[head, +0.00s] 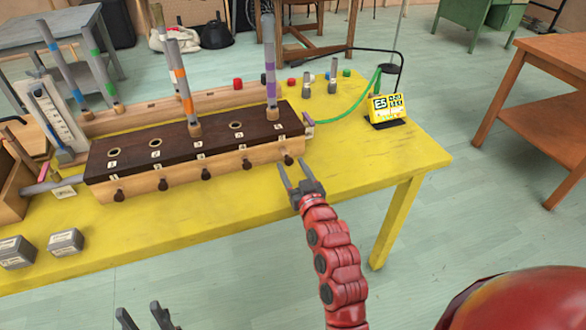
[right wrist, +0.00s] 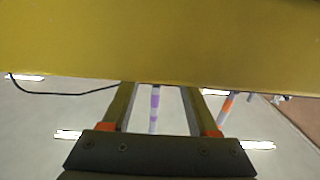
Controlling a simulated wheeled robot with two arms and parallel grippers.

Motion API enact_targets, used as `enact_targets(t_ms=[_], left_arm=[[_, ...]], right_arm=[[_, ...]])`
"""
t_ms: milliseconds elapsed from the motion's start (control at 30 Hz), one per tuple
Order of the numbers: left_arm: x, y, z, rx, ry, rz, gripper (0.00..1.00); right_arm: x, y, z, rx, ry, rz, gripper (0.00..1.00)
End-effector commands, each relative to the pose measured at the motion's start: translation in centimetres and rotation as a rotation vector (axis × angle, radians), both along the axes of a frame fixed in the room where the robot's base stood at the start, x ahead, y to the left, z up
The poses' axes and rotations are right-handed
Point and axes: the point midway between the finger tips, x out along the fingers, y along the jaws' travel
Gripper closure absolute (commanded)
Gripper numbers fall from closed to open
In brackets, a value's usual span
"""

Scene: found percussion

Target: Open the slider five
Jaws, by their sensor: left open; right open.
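A long wooden box with a dark top (head: 178,148) lies on the yellow table, with numbered holes and a row of dark front knobs. The rightmost knob, slider five (head: 288,160), is by the hole labelled 5. My right gripper (head: 294,168) is open at the box's front right, its fingertips just short of or beside that knob; contact cannot be told. In the right wrist view a yellowish surface fills the top and a purple-banded tube (right wrist: 155,108) shows between the open fingers (right wrist: 157,100). The knob is not clear there. My left gripper (head: 145,318) is open and empty at the bottom edge.
Tubes with orange (head: 183,90) and purple bands (head: 270,62) stand on the box. A yellow digital display (head: 386,108) sits near the table's right end. Grey blocks (head: 65,241) lie front left. The yellow table (head: 370,155) is clear right of my right gripper.

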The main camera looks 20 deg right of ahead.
Motion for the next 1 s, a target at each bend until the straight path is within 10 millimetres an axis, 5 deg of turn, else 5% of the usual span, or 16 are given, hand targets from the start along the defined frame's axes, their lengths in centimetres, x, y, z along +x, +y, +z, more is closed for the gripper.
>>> enact_targets(t_ms=[267,633,1000], left_arm=[[0.0,0.0,-0.1,0.000,0.000,0.000,0.50],[0.0,0.0,-0.4,0.000,0.000,0.000,0.50],[0.0,0.0,4.3,0.000,0.000,0.000,0.50]], right_arm=[[-1.2,-0.1,0.1,-0.001,-0.003,-0.001,0.40],[-9.2,-0.3,-0.2,-0.001,0.002,-0.002,0.40],[-15.5,-0.6,0.2,-0.004,0.008,-0.002,0.40]])
